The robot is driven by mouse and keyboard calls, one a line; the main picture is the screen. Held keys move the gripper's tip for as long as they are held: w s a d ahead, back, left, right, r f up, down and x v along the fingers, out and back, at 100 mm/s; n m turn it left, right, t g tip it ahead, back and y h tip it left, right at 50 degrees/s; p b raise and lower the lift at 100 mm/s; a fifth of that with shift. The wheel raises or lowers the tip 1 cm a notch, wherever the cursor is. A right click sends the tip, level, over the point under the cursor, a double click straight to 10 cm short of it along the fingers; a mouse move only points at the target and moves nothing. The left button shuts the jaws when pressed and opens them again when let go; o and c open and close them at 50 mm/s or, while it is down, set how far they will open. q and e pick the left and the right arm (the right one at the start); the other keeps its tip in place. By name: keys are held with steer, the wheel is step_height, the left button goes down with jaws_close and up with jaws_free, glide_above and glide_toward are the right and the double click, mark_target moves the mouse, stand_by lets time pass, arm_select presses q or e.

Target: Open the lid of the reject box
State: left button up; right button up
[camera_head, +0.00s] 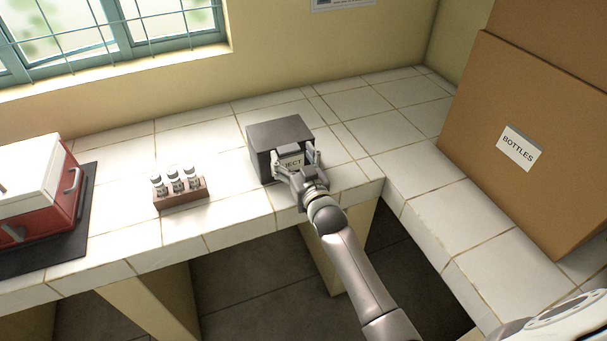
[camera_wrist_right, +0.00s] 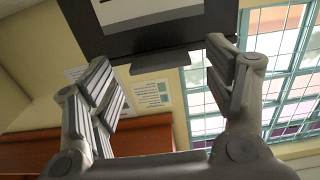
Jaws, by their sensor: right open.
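The reject box (camera_head: 279,132) is a dark grey box with a white label on its front, standing on the tiled counter. Its lid looks shut. My right gripper (camera_head: 295,157) is in front of the box, its fingers spread on either side of the label. In the right wrist view the box (camera_wrist_right: 190,38) fills the top, with a dark tab (camera_wrist_right: 160,61) on its edge between the open fingers of my right gripper (camera_wrist_right: 162,72). Nothing is held between them. I cannot tell whether the fingers touch the box. My left gripper is not in view.
A brown rack (camera_head: 181,196) with several small vials stands left of the box. A red and white container (camera_head: 45,195) on a dark mat is at far left. A large cardboard box (camera_head: 540,110) marked BOTTLES is at right. The counter behind the reject box is clear.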

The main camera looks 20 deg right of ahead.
steer(key=s, duration=1)
steer(key=shift+d, duration=0.15)
